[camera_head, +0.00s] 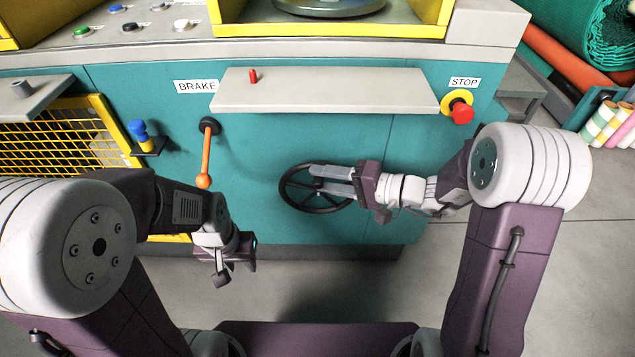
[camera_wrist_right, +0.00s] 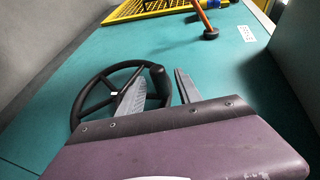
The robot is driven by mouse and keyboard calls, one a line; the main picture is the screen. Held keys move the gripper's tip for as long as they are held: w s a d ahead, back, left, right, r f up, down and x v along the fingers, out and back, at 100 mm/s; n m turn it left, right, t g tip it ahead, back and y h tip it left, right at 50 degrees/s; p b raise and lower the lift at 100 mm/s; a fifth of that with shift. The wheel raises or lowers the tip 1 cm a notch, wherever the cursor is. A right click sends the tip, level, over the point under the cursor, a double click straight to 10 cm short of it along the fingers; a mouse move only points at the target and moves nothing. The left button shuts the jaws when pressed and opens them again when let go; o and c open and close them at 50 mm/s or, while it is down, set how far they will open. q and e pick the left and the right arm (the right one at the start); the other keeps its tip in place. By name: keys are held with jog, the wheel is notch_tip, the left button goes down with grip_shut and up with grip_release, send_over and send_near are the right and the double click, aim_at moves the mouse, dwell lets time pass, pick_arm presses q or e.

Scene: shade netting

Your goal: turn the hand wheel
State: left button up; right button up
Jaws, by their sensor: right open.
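The black spoked hand wheel (camera_head: 284,196) is mounted low on the teal machine front. It also shows in the right wrist view (camera_wrist_right: 77,108), where its upright handle knob (camera_wrist_right: 157,76) stands between the two grey fingers. My right gripper (camera_head: 314,178) reaches in from the right with its open fingers over the wheel's face. In its wrist view the gripper (camera_wrist_right: 160,74) has a finger on each side of the knob; I cannot tell if either touches it. My left gripper (camera_head: 222,275) hangs low at the left, away from the wheel; its jaw opening is not clear.
An orange brake lever (camera_head: 206,160) hangs left of the wheel. A grey shelf (camera_head: 320,92) with a small red switch (camera_head: 253,76) juts out above. A red stop button (camera_head: 461,112) is at the right, and a yellow mesh guard (camera_head: 60,135) at the left.

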jog(key=shift+x, duration=1)
grip_shut()
dwell(0.7)
